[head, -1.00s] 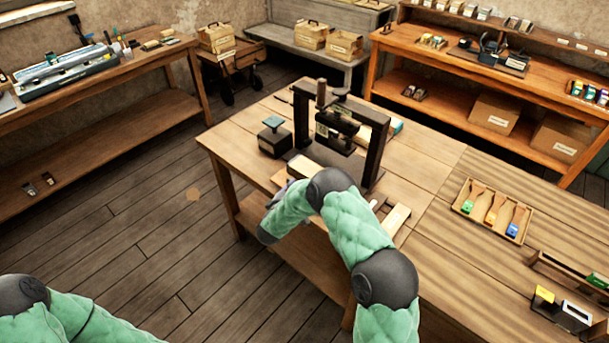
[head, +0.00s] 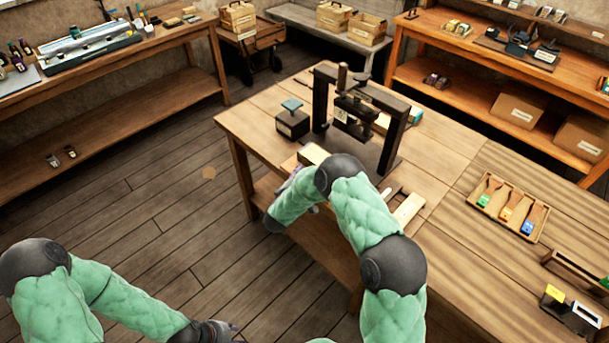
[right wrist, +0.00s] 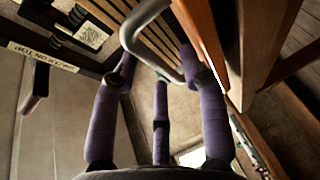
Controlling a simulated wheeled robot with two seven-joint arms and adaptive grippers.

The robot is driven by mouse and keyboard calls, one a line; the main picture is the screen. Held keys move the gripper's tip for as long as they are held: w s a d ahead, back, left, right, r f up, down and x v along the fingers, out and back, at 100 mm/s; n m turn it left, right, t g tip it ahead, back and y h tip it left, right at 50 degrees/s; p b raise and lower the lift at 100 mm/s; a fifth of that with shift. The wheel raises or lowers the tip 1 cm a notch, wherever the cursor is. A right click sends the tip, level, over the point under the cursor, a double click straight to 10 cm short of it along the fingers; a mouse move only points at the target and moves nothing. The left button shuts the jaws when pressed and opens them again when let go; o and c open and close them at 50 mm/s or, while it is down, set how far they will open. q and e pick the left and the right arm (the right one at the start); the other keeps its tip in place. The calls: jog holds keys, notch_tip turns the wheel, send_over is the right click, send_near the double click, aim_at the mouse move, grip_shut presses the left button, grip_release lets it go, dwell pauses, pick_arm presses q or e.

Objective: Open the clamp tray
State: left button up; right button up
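The dark press (head: 391,140) stands on the wooden table, with a pale block (head: 313,154) at its foot. Most of the tray area is hidden behind my right arm in the head view. In the right wrist view a bent grey metal handle (right wrist: 131,38) lies at the fingertips of my right gripper (right wrist: 158,68). The purple fingers are spread apart on either side of it; I cannot tell whether they touch it. My left gripper (head: 218,332) is low at the bottom edge of the head view, away from the table, its fingers mostly cut off.
A small dark box with a green top (head: 292,120) stands left of the press. A tray of coloured items (head: 538,238) and a yellow-tagged holder (head: 556,294) sit on the right of the table.

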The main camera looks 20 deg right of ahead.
jog(key=shift+a, duration=0.15)
jog(key=v, duration=1.1)
jog(key=shift+s+a+r, duration=0.15)
jog(key=shift+s, duration=0.2)
